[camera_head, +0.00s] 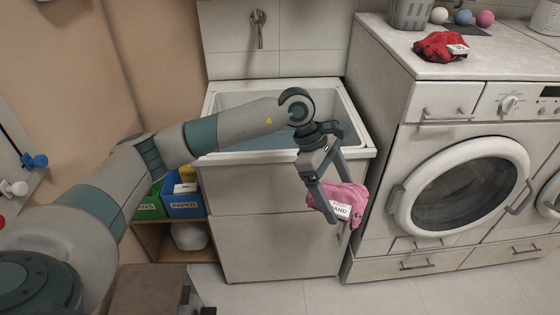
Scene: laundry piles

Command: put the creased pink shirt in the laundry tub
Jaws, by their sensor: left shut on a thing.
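The creased pink shirt (350,196) hangs from my left gripper (338,208), which is shut on it. A white label with dark letters, partly readable as "AND", shows on the shirt. The gripper points down in front of the laundry tub (212,103), near its right front corner. The shirt is below the tub's rim and outside it, in front of the cabinet. The tub is a white basin with bluish water or a bluish inside, partly hidden behind my left arm. My right gripper is not in view.
A front-loading washer (468,190) stands right of the tub. A red cloth (440,47) with a white label lies on its top, near a grey basket (409,14) and several balls. Green (150,207) and blue (184,207) bins sit on a low shelf left of the tub.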

